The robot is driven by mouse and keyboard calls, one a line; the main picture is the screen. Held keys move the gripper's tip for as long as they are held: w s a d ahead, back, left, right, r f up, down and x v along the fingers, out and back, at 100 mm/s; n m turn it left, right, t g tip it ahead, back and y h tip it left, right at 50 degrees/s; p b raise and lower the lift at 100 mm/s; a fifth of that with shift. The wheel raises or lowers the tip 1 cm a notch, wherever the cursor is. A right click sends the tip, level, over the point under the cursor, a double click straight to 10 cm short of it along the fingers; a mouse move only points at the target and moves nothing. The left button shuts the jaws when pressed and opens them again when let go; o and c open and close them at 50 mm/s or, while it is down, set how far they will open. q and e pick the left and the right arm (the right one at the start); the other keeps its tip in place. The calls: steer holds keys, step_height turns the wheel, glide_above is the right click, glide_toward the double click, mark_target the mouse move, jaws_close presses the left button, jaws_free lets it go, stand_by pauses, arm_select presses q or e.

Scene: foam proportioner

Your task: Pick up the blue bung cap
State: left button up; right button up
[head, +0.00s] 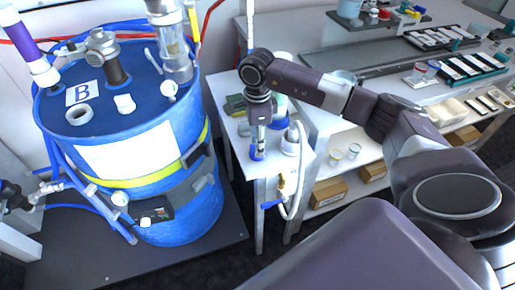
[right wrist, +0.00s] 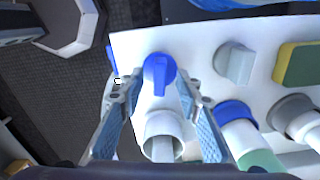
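The blue bung cap (right wrist: 160,70), round with a raised bar grip, sits on a white tabletop near its edge in the right wrist view. In the head view a bit of blue (head: 256,156) shows under my right gripper (head: 259,143); most of it is hidden by the fingers. My right gripper points down. In the right wrist view its two fingers (right wrist: 157,90) are spread apart, with the cap between and just beyond the tips. The fingers do not visibly touch the cap.
A white cylindrical fitting (right wrist: 163,134) stands close to the cap, between the fingers in the picture. A grey cap (right wrist: 235,62), a blue-collared bottle (right wrist: 237,118) and a green-yellow sponge (right wrist: 297,64) are to the right. A blue drum (head: 150,130) stands left of the table.

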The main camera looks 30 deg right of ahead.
steer(key=shift+f, duration=0.75)
jaws_close()
steer(key=shift+r, duration=0.15)
